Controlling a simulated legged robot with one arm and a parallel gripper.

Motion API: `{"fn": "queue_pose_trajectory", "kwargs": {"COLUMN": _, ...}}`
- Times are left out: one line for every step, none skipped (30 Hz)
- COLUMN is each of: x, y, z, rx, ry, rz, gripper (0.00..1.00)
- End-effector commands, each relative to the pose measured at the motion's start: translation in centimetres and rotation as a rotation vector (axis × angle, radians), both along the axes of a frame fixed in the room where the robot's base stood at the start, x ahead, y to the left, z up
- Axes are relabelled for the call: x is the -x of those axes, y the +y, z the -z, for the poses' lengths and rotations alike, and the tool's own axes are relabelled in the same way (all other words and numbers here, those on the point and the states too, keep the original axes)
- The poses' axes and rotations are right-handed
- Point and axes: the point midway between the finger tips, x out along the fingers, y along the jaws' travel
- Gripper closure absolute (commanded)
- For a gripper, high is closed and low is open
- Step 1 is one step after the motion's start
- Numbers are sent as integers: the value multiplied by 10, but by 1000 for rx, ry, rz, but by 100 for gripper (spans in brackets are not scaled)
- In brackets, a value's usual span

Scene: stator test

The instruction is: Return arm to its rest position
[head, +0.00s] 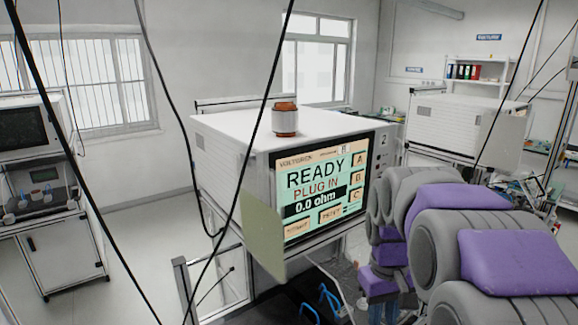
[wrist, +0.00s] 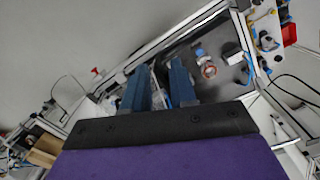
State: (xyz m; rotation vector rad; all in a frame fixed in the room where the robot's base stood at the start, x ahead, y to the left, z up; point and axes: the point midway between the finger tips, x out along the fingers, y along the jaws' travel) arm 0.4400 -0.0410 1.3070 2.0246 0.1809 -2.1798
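My arm, in grey and purple segments, fills the right of the head view and bends downward in front of the tester. In the wrist view my gripper (wrist: 158,72) has two blue fingers standing apart, pointing down towards a dark grey work surface (wrist: 222,82). I see nothing clearly held between them, though the gap is cluttered. In the head view, blue shapes low in the middle may be the fingers; I cannot tell for sure. A copper-and-white stator (head: 285,120) stands upright on top of the white tester (head: 232,135), apart from my arm.
The tester's screen (head: 318,190) reads "READY, PLUG IN, 0.0 ohm". A greenish panel (head: 263,238) juts out at its front left corner. A ring-shaped part (wrist: 208,71) lies on the work surface. Another white machine (head: 462,122) stands behind right. Dark cables hang across the view.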

Motion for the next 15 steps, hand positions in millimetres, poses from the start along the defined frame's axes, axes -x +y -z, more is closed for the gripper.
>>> {"fn": "queue_pose_trajectory", "kwargs": {"x": 20, "y": 4, "z": 7, "rx": -2, "ry": 8, "rz": 9, "gripper": 74}}
{"fn": "queue_pose_trajectory", "kwargs": {"x": 30, "y": 7, "z": 9, "rx": -3, "ry": 9, "rz": 18, "gripper": 74}}
{"fn": "queue_pose_trajectory", "kwargs": {"x": 44, "y": 10, "z": 14, "rx": -4, "ry": 18, "rz": 27, "gripper": 74}}
{"fn": "queue_pose_trajectory", "kwargs": {"x": 54, "y": 12, "z": 17, "rx": -5, "ry": 19, "rz": 34, "gripper": 74}}
{"fn": "queue_pose_trajectory", "kwargs": {"x": 64, "y": 14, "z": 20, "rx": -5, "ry": 19, "rz": 43, "gripper": 74}}
{"fn": "queue_pose_trajectory", "kwargs": {"x": 78, "y": 17, "z": 26, "rx": -6, "ry": 25, "rz": 52, "gripper": 74}}
{"fn": "queue_pose_trajectory", "kwargs": {"x": 88, "y": 19, "z": 29, "rx": -7, "ry": 26, "rz": 61, "gripper": 74}}
{"fn": "queue_pose_trajectory", "kwargs": {"x": 100, "y": 21, "z": 33, "rx": -8, "ry": 30, "rz": 69, "gripper": 74}}
{"fn": "queue_pose_trajectory", "kwargs": {"x": 114, "y": 23, "z": 40, "rx": -9, "ry": 38, "rz": 79, "gripper": 74}}
{"fn": "queue_pose_trajectory", "kwargs": {"x": 125, "y": 25, "z": 44, "rx": -10, "ry": 40, "rz": 87, "gripper": 74}}
{"fn": "queue_pose_trajectory", "kwargs": {"x": 136, "y": 27, "z": 49, "rx": -10, "ry": 44, "rz": 96, "gripper": 74}}
{"fn": "queue_pose_trajectory", "kwargs": {"x": 150, "y": 29, "z": 56, "rx": -12, "ry": 48, "rz": 106, "gripper": 74}}
{"fn": "queue_pose_trajectory", "kwargs": {"x": 160, "y": 30, "z": 61, "rx": -12, "ry": 50, "rz": 115, "gripper": 74}}
{"fn": "queue_pose_trajectory", "kwargs": {"x": 171, "y": 32, "z": 67, "rx": -13, "ry": 53, "rz": 122, "gripper": 74}}
{"fn": "queue_pose_trajectory", "kwargs": {"x": 185, "y": 34, "z": 74, "rx": -12, "ry": 57, "rz": 133, "gripper": 74}}
